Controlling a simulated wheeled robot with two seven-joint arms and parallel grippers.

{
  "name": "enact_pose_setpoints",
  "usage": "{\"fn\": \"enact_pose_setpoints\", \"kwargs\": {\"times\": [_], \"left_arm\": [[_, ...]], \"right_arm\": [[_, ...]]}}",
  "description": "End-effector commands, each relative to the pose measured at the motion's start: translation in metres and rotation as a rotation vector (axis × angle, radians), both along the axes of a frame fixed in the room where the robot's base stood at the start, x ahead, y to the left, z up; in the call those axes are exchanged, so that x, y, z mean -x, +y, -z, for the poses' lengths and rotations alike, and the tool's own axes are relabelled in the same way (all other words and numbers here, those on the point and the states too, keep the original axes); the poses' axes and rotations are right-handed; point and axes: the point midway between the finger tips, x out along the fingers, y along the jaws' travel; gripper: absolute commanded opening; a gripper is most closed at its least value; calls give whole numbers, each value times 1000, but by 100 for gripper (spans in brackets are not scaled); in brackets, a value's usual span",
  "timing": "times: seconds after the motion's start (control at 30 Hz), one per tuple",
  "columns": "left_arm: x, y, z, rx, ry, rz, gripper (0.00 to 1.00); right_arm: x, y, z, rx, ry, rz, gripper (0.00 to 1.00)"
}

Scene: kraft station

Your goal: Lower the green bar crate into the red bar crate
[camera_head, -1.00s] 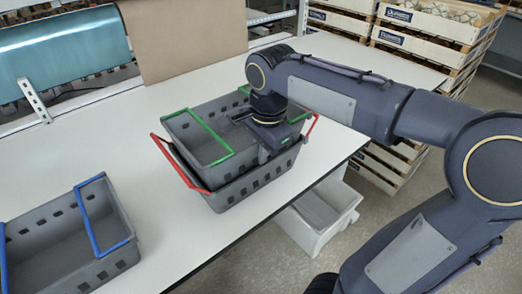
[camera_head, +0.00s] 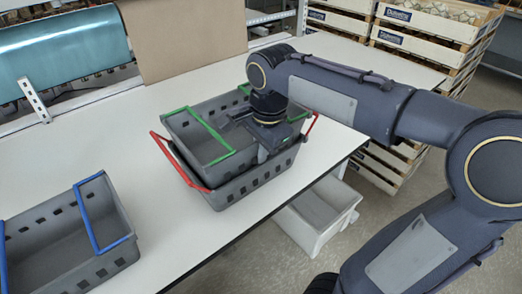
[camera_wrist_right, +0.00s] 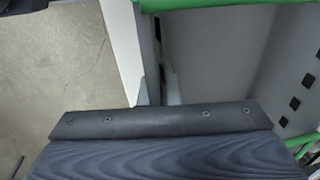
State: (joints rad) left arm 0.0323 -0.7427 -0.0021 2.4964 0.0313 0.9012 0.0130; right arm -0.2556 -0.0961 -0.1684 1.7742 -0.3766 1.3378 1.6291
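The green bar crate (camera_head: 186,135) is a grey basket with two green bars. It sits within the red bar crate (camera_head: 232,193), a similar grey basket with red bars, and its rim stands above the lower crate's rim. Whether its floor touches the lower crate is hidden. My right gripper (camera_head: 262,153) is at the near right wall of the green bar crate. In the right wrist view the fingers (camera_wrist_right: 154,92) lie on either side of that wall (camera_wrist_right: 148,55), close against it, shut on it. My left gripper is not in view.
A grey crate with blue bars (camera_head: 118,262) stands at the left front of the white table (camera_head: 168,240). A brown board (camera_head: 185,40) and a teal roll (camera_head: 65,55) are at the back. A white bin (camera_head: 320,212) is below the table edge; stacked wooden crates (camera_head: 430,22) stand beyond.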

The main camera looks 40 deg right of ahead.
Motion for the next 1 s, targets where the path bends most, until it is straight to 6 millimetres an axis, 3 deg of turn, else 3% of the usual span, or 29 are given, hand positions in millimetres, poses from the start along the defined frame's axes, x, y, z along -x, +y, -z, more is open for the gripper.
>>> {"fn": "enact_pose_setpoints", "kwargs": {"times": [0.03,0.23,0.43,0.67,0.77,1.0], "left_arm": [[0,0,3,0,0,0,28],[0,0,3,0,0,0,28],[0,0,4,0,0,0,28],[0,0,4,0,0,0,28],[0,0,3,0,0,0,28],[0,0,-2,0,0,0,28]], "right_arm": [[3,2,12,-1,26,-2,0],[3,2,13,-2,27,-1,0],[3,1,13,-2,28,1,28],[4,1,13,-2,33,2,28],[5,1,5,-3,29,3,28],[10,1,-41,-2,6,4,28]]}}
